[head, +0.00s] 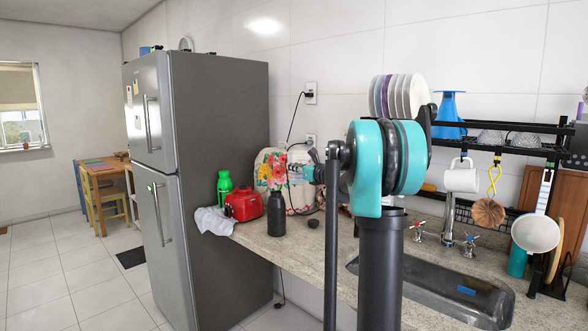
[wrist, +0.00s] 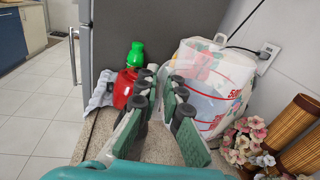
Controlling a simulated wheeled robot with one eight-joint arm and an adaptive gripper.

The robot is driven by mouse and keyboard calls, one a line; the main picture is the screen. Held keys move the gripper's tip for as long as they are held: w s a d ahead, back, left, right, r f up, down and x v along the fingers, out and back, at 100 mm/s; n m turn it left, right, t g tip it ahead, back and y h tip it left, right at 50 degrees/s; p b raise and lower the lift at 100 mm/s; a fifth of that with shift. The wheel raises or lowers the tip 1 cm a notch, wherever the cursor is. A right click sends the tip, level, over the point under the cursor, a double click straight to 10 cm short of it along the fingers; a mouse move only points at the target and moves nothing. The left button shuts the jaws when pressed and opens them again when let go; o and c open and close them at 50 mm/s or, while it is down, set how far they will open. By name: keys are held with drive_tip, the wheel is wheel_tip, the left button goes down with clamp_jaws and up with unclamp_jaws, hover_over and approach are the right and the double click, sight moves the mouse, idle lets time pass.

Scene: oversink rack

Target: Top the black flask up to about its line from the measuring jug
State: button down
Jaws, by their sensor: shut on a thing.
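The measuring jug (wrist: 217,82) is clear with red markings and fills the right middle of the wrist view. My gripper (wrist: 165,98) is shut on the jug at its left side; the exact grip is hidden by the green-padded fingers. In the head view my gripper (head: 304,172) is above the counter, before a flowered item, and the clear jug is hard to make out there. The black flask (head: 276,214) stands upright on the counter, left of and below my gripper. Its line and the liquid level inside cannot be seen.
A red appliance (head: 244,204), a green bottle (head: 224,187) and a white cloth (head: 213,221) are left of the flask, near the fridge (head: 220,130). A small dark round item (head: 313,223) lies to its right. The sink (head: 440,286) and loaded rack (head: 500,140) are at right.

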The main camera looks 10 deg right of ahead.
drive_tip(key=shift+a+f+n+g+h, duration=0.2)
drive_tip(key=shift+a+n+g, duration=0.1)
drive_tip(key=shift+a+n, duration=0.45)
drive_tip(key=shift+a+f+n+g+h, duration=0.2)
drive_tip(key=shift+a+n+g, duration=0.1)
drive_tip(key=shift+a+n, duration=0.45)
idle(0.3)
drive_tip(key=shift+d+f+n+g+h, duration=0.15)
drive_tip(key=shift+f+n+g+h, duration=0.2)
drive_tip(key=shift+n+h, duration=0.55)
drive_tip(key=shift+d+f+n+g+h, duration=0.25)
drive_tip(key=shift+n+h, duration=0.3)
drive_tip(key=shift+n, duration=0.55)
drive_tip(key=shift+d+f+n+g+h, duration=0.1)
drive_tip(key=shift+f+n+g+h, duration=0.25)
drive_tip(key=shift+n+h, duration=0.55)
drive_tip(key=shift+f, duration=0.1)
drive_tip(key=m+y, duration=0.2)
drive_tip(key=r+m+t+y, duration=0.1)
drive_tip(key=m, duration=0.1)
drive_tip(key=shift+r+y, duration=0.15)
drive_tip(key=shift+y, duration=0.2)
